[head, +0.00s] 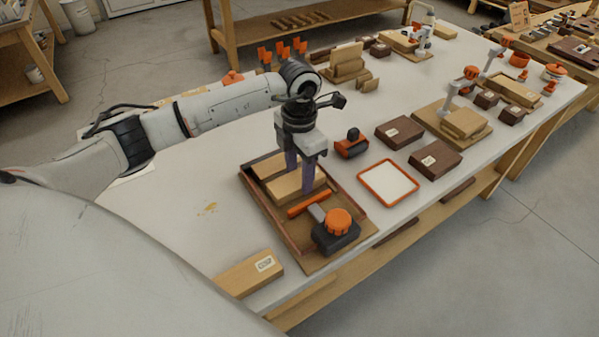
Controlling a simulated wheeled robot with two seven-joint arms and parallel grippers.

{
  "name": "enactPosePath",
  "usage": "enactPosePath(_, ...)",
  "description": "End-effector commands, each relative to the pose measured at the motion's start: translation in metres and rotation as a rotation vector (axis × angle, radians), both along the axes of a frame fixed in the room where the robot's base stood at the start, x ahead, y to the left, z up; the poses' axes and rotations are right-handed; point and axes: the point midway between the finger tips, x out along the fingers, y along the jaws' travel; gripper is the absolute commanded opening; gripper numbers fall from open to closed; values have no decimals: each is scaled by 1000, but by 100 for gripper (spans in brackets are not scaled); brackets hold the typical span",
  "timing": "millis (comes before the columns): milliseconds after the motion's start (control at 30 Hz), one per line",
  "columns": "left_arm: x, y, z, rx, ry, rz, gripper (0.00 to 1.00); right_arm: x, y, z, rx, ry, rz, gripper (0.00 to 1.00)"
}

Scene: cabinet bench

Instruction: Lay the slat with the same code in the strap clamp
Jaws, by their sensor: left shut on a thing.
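My left gripper (300,182) points down into a wooden clamp frame (264,203) with dark rims on the near part of the bench. Its fingers are shut on a light wood slat (283,191) inside the frame. A second light wood piece (264,168) lies behind it in the frame. An orange bar (311,203) and a dark block with an orange knob (338,221) sit at the frame's front right. A light wood slat with a white code label (247,274) lies at the bench's near edge; its code is too blurred to read. My right gripper is not in view.
Two dark labelled blocks (399,133) (435,159) and an orange-rimmed white tray (388,184) lie to the right. A small orange and black tool (352,145) stands behind the tray. Clear bench lies left of the frame.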

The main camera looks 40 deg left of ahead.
Motion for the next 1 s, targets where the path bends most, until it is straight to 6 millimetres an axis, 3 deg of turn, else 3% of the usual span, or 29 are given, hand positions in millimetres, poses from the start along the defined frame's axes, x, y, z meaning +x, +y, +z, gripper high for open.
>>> enactPosePath(1000, 0, 0, -6, 1, -1, 0, 18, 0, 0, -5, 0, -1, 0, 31)
